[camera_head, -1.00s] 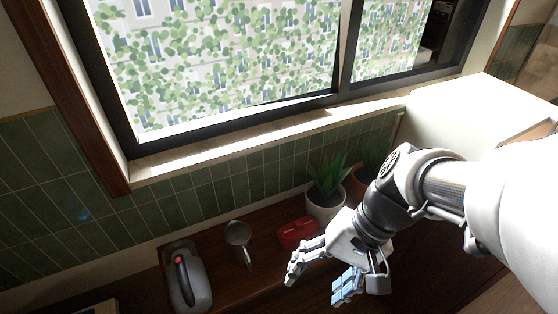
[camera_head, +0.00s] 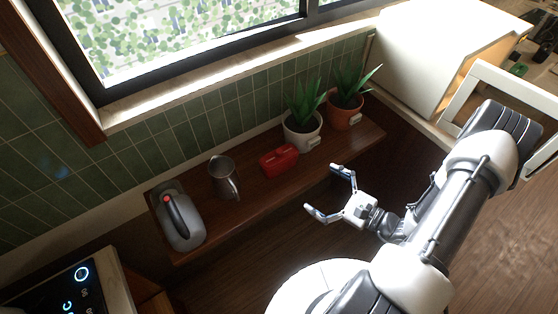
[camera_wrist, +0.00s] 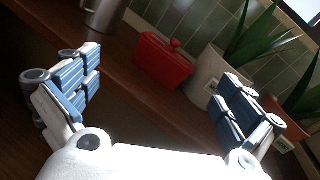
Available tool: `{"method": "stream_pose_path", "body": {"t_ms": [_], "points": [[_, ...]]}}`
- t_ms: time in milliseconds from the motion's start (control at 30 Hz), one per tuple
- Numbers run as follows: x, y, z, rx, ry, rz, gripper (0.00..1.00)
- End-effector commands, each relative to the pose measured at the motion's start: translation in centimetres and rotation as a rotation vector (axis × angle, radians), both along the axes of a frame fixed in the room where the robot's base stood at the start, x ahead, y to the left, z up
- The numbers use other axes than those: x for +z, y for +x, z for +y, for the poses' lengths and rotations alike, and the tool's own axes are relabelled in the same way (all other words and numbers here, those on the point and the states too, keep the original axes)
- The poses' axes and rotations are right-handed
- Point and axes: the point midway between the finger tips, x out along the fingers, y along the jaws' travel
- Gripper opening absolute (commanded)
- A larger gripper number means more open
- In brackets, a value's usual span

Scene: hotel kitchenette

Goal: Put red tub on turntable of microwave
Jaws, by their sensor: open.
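The red tub (camera_head: 279,160) stands on a brown wooden shelf (camera_head: 250,187) below the window, between a metal mug and a potted plant. In the wrist view the red tub (camera_wrist: 163,61) is ahead of my gripper, between the two fingers and beyond them, with a small red knob on top. My gripper (camera_head: 325,192) is open and empty, in front of the shelf and to the right of the tub. Its blue-padded fingers (camera_wrist: 155,95) are spread wide in the wrist view and do not touch the tub. I cannot make out the microwave's turntable in any view.
A metal mug (camera_head: 224,178) and a grey kettle-like appliance (camera_head: 180,222) stand left of the tub. Plants in a white pot (camera_head: 302,133) and a terracotta pot (camera_head: 344,114) stand right. A white cabinet (camera_head: 440,50) is at upper right; a control panel (camera_head: 72,292) is at lower left.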

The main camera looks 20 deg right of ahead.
Motion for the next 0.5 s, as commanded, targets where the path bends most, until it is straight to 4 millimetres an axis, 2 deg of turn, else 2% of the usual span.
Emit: {"method": "stream_pose_path", "body": {"t_ms": [167,500], "points": [[-0.6,1.6,1.1,-0.012,0.007,0.003,1.00],[-1.1,7.3,5.2,-0.008,0.005,0.002,1.00]]}}
